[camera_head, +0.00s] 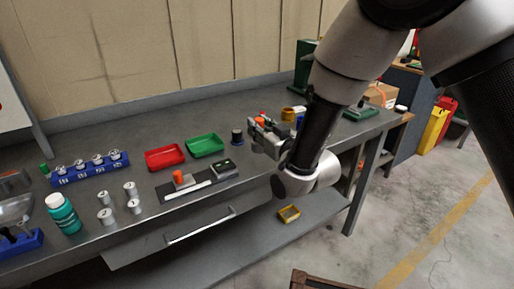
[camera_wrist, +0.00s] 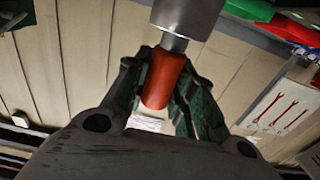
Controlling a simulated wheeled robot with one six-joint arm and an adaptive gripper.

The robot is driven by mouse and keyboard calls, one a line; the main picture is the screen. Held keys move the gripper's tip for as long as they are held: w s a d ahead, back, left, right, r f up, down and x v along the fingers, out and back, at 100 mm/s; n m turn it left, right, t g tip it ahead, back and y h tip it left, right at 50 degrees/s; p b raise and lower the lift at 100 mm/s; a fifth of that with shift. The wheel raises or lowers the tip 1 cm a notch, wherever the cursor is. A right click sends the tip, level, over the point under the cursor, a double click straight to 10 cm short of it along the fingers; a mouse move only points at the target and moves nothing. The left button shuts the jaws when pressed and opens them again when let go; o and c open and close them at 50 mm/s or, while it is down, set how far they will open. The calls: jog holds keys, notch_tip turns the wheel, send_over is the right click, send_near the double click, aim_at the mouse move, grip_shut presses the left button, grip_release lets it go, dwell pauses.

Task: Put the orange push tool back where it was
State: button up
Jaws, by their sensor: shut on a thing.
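The orange push tool (camera_wrist: 165,78) is between my gripper's fingers (camera_wrist: 163,92) in the wrist view. It has an orange-red handle and a thick grey metal cylinder (camera_wrist: 187,14) on its far end. My gripper (camera_head: 262,134) is shut on the handle. In the head view it is over the right part of the bench, and a bit of orange (camera_head: 262,119) shows at the fingers. I cannot tell the exact height above the bench. Another orange piece (camera_head: 182,178) stands on a dark plate with a white strip, left of my gripper.
The grey workbench (camera_head: 120,228) holds a red tray (camera_head: 165,158), a green tray (camera_head: 205,145), a small dark cylinder (camera_head: 237,137), a blue rack (camera_head: 90,169), several metal cylinders and a teal bottle (camera_head: 63,213). A dark scale-like device (camera_head: 222,166) is near the front edge.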

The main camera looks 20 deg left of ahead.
jog(key=shift+f, duration=2.35)
jog(key=shift+f, duration=0.15)
jog(key=o, duration=1)
jog(key=shift+o, duration=0.2)
